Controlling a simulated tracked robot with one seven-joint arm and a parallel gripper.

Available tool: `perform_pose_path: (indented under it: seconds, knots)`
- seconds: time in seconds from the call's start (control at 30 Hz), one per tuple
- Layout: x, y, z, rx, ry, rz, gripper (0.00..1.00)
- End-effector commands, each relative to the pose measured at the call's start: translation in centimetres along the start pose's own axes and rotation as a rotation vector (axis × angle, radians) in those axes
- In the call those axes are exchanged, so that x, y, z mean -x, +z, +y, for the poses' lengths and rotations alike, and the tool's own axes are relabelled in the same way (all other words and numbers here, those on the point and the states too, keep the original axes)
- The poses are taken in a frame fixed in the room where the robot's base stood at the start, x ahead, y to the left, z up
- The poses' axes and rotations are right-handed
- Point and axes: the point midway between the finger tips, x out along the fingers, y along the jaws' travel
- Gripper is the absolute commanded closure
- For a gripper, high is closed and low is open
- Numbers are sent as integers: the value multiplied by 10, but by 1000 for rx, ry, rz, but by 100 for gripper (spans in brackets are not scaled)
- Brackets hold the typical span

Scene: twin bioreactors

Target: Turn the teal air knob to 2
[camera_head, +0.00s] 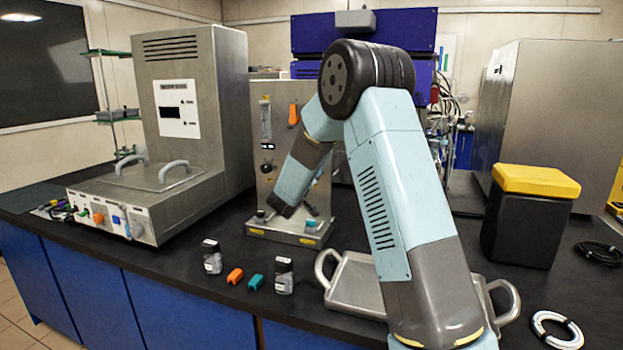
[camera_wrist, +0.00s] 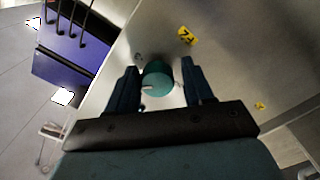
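The teal knob (camera_wrist: 158,78) shows in the wrist view on a pale metal face, with a small light mark near its lower left edge. My gripper (camera_wrist: 161,70) is open, with one dark blue finger on each side of the knob. Gaps show between the knob and both fingers. I cannot read which setting the knob points to. In the head view my arm hides much of the metal unit (camera_head: 281,97), and I cannot make out my fingertips there. A small teal part (camera_head: 311,223) shows low on that unit.
A yellow label (camera_wrist: 187,36) lies beside the knob. On the bench are two small bottles (camera_head: 212,257) (camera_head: 284,275), an orange piece (camera_head: 235,276), a teal piece (camera_head: 255,282) and a metal tray (camera_head: 352,288). A black box with a yellow lid (camera_head: 536,180) stands at right.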

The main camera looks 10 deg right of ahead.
Motion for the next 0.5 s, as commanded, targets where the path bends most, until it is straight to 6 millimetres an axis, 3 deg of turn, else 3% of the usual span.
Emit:
perform_pose_path:
  seconds: [0.13,0.5]
  knots:
    - [0,-2,1,-2,2,3,35]
    - [9,-4,2,-3,3,7,35]
